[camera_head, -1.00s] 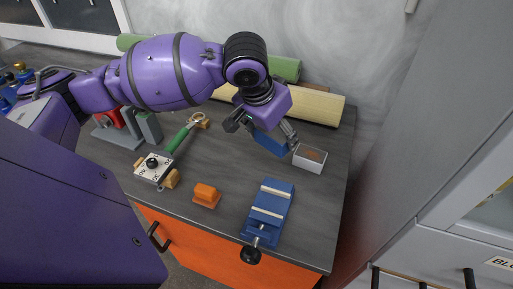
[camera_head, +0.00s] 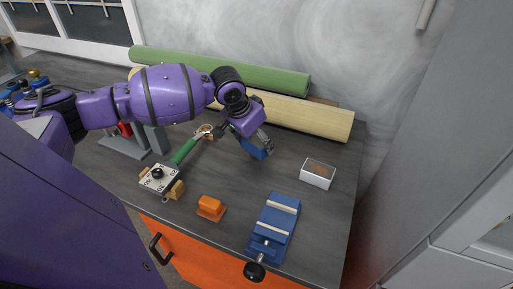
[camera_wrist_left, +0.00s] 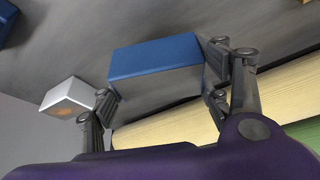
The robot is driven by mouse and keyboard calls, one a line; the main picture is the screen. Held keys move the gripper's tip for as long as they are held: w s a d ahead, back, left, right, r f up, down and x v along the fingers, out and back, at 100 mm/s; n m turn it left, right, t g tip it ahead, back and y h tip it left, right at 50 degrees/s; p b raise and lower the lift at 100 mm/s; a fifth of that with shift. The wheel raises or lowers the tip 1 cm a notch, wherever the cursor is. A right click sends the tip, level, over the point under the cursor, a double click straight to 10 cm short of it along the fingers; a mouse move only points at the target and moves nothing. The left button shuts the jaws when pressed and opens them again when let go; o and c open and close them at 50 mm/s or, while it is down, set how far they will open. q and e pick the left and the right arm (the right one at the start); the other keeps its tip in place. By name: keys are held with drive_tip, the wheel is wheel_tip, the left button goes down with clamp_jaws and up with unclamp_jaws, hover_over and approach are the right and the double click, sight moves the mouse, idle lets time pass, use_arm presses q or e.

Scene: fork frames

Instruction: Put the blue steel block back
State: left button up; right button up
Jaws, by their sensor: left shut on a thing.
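The blue steel block (camera_head: 256,150) is between the fingers of my left gripper (camera_head: 247,141), over the back middle of the grey worktop. The gripper is shut on it, and the fingers hide part of it. In the left wrist view the block (camera_wrist_left: 155,62) sits between the two fingers (camera_wrist_left: 160,95), with its blue long face and a grey underside or shadowed side showing. In the head view it looks tilted; I cannot tell its exact height over the worktop. My right gripper is not in view.
A blue vise (camera_head: 268,240) and an orange block (camera_head: 211,208) are nearer the front. A green-handled tool (camera_head: 184,151) lies left. Green (camera_head: 220,68) and cream (camera_head: 310,118) rolls line the back.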

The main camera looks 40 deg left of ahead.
use_arm(q)
wheel_tip(320, 180, down, 3)
drive_tip(key=shift+w+a+f, duration=0.15)
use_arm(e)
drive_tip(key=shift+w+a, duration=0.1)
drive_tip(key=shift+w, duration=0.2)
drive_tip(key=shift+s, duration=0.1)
use_arm(q)
drive_tip(key=o, duration=1.4)
drive_tip(key=shift+f, duration=0.15)
drive_tip(key=shift+c, duration=0.2)
drive_tip(key=o, duration=0.3)
drive_tip(key=shift+o, duration=0.2)
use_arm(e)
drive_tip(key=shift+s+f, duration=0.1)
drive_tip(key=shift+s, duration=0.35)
